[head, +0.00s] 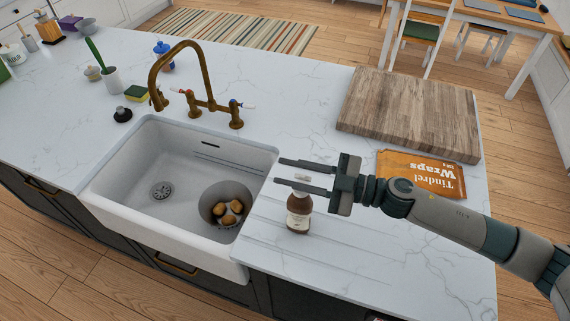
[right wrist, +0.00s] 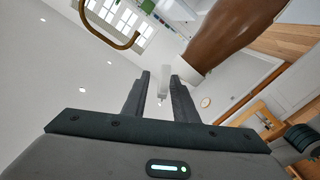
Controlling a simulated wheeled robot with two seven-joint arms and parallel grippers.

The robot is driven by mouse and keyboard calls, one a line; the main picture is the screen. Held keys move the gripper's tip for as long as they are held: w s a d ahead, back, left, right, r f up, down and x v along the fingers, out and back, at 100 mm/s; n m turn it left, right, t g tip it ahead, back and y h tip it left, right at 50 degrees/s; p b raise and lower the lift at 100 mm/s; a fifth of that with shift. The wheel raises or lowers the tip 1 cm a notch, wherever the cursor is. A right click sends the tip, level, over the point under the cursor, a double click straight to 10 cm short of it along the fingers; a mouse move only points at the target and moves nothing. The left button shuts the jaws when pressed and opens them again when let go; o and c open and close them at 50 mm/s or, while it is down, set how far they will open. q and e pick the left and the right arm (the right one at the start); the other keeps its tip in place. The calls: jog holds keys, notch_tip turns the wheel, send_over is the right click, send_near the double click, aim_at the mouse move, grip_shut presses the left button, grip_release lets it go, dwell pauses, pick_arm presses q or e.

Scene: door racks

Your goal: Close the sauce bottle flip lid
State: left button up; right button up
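The sauce bottle (head: 298,217) stands upright on the ribbed drainboard beside the sink, brown with a pale label. Its white top (head: 302,178) shows between the fingers of my right gripper (head: 280,171). That gripper is open, reaching in from the right at the height of the bottle's top. In the right wrist view the brown bottle (right wrist: 222,32) slants in from the upper right, with a white cap (right wrist: 186,69) beside one finger. A pale piece, apparently the flip lid (right wrist: 163,82), lies between the spread fingers (right wrist: 160,75); contact cannot be told. My left gripper is out of view.
The white sink (head: 118,204) lies left of the bottle, with a bowl of brown round items (head: 216,194) in it. A brass tap (head: 206,104) rises behind. A wooden board (head: 410,112) and an orange wraps packet (head: 420,172) lie right.

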jog(key=shift+w+a, duration=0.15)
jog(key=shift+a, duration=0.55)
grip_shut()
jog(key=shift+s+a+f+n, duration=0.1)
jog(key=shift+s+f+n, duration=0.1)
jog(key=shift+n, duration=0.55)
jog(key=shift+s+d+f+n, duration=0.1)
jog(key=shift+s+n, duration=0.1)
jog(key=shift+n, duration=0.5)
jog(key=shift+s+a+f+n, duration=0.1)
jog(key=shift+s+n, duration=0.1)
jog(key=shift+n, duration=0.55)
grip_release()
jog(key=shift+s, duration=0.1)
